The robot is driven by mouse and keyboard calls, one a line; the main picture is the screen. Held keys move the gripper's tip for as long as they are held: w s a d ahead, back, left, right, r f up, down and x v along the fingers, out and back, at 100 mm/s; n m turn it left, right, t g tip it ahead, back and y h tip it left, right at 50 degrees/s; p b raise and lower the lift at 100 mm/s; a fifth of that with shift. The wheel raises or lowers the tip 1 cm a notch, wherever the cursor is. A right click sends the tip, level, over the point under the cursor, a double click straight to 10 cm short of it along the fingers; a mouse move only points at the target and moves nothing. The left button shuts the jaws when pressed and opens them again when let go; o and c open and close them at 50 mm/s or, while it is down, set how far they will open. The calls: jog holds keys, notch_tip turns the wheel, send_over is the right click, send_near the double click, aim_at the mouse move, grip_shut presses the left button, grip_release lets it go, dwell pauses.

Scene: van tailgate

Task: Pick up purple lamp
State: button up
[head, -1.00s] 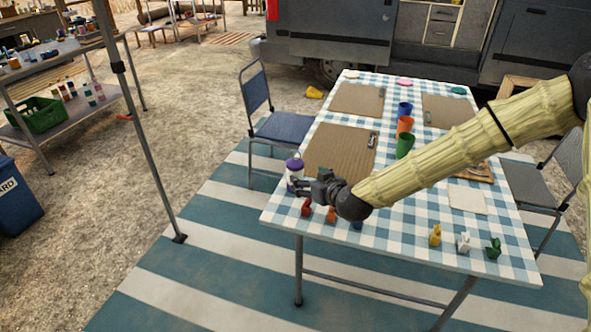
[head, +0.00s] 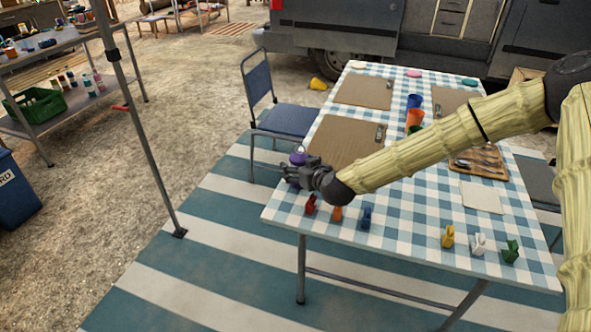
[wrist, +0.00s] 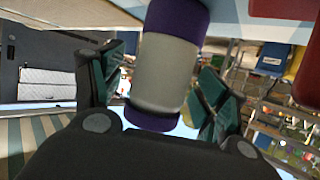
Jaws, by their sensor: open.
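The purple lamp (head: 298,158) stands at the near left corner of the checkered table (head: 405,226). In the head view only its purple top shows clearly, because my gripper (head: 293,175) covers the rest. In the wrist view the lamp (wrist: 166,72) has a pale grey middle with purple bands at both ends. My gripper (wrist: 158,88) is open, with one teal-padded finger on each side of the lamp.
Small red, orange and blue clips (head: 337,213) stand close to my gripper on the table's near edge. A brown clipboard (head: 345,142) lies behind the lamp. A blue chair (head: 280,119) stands left of the table.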

jog(key=shift+w+a, duration=0.1)
jog(key=shift+w, duration=0.05)
jog(key=c, duration=1.2)
jog(key=shift+c, duration=0.2)
jog(key=shift+r, duration=5)
